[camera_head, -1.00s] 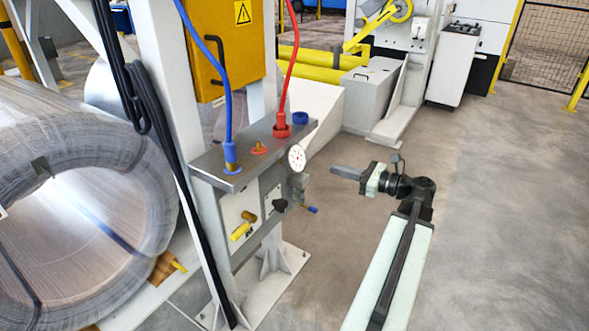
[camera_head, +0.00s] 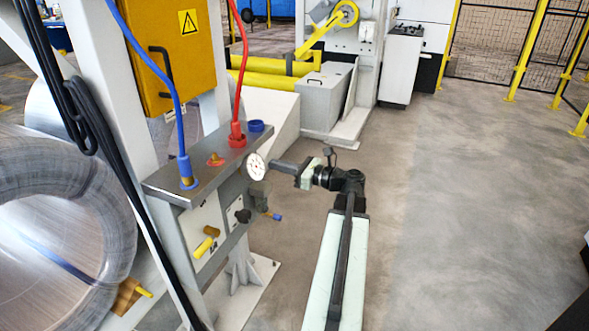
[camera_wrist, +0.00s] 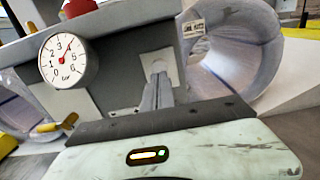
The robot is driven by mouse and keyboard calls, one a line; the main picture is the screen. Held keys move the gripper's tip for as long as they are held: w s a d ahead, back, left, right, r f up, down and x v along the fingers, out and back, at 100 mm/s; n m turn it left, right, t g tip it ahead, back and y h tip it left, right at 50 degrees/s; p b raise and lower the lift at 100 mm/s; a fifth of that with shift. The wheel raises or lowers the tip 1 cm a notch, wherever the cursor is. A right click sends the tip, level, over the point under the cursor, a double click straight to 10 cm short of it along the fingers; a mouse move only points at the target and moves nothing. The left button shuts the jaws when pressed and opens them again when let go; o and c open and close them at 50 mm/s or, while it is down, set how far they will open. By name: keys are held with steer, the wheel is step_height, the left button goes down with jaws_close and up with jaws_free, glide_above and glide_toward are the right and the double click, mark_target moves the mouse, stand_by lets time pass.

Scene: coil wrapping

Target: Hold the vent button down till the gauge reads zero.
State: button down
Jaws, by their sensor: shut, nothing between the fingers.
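The round white gauge (camera_head: 257,167) is at the right end of the grey valve panel (camera_head: 205,180). In the wrist view the gauge (camera_wrist: 68,61) shows a scale up to 6 bar, its red needle pointing up and right, near 4, well above zero. My gripper (camera_head: 274,168) is shut and empty, its tip just right of the gauge in the head view. In the wrist view the shut fingers (camera_wrist: 158,78) point at the grey panel side, right of the gauge. I cannot tell whether they touch it. I cannot make out the vent button; the fingers may hide it.
Red (camera_head: 237,141) and blue (camera_head: 188,182) hose couplings stand on the panel top. A yellow-handled valve (camera_head: 206,243) and a blue-tipped lever (camera_head: 273,216) stick out below. A large wrapped coil (camera_head: 60,190) is at left. The floor at right is clear.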

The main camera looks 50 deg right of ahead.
steer(key=shift+x, duration=2.1)
